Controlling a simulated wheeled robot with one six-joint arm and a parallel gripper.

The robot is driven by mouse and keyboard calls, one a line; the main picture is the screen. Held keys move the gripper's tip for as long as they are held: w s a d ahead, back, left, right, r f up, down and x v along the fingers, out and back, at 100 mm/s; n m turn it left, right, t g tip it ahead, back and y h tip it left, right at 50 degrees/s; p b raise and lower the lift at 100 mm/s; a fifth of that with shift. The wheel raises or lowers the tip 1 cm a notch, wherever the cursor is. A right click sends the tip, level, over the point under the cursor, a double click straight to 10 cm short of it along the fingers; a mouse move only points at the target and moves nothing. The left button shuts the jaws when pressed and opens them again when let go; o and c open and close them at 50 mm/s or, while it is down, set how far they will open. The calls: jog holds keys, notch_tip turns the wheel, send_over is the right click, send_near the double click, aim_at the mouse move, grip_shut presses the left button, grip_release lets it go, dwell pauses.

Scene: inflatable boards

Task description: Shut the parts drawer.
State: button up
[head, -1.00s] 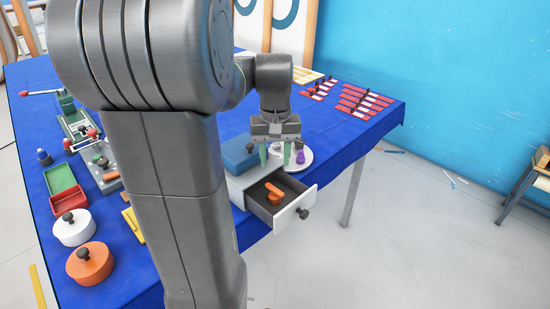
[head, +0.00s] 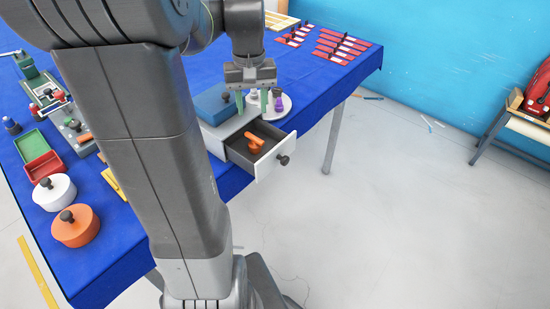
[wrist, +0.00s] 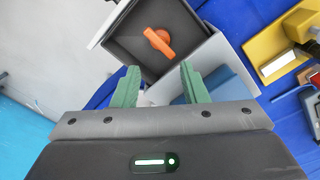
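The parts drawer (head: 274,163) is pulled out of its light grey cabinet (head: 222,134) at the table's right edge. It has a white front with a dark round knob (head: 284,160). An orange part (head: 255,143) lies inside on the dark drawer floor; it also shows in the wrist view (wrist: 159,42). My gripper (head: 252,102) points down above the cabinet and the drawer's rear, with green fingers apart and nothing between them. In the wrist view my gripper (wrist: 158,82) is open, with the drawer beyond its fingertips. The knob is not visible in the wrist view.
A blue box (head: 213,103) sits on the cabinet. A round white plate (head: 283,112) with small pieces stands behind the drawer. Red-and-white strips (head: 340,48) lie at the table's far end. Floor (head: 400,220) right of the drawer is clear.

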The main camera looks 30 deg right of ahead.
jog(key=shift+d, duration=0.1)
jog(key=c, duration=0.3)
jog(key=s+d+f+m+y, duration=0.1)
jog(key=s, duration=0.2)
jog(key=s+d+f+m+t+y, duration=0.1)
jog(key=s+d, duration=0.1)
jog(key=s, duration=0.2)
jog(key=s+d+f+m+y+b, duration=0.1)
jog(key=s+d+m, duration=0.1)
jog(key=s, duration=0.1)
jog(key=shift+s+d+f+t, duration=0.15)
jog(key=shift+s+f+t, duration=0.15)
jog(key=shift+s+f, duration=0.1)
grip_shut()
jog(key=s+d+f+m+t+b, duration=0.1)
jog(key=s+d+m+t, duration=0.2)
jog(key=s+m+t, duration=0.7)
jog(key=w+a+f+n+g+p, duration=0.1)
jog(key=w+a+f+n+g, duration=0.1)
jog(key=w+f, duration=0.4)
jog(key=shift+w+a+f+n+g, duration=0.3)
jog(key=shift+w+a+n, duration=0.3)
jog(key=shift+w+a, duration=0.15)
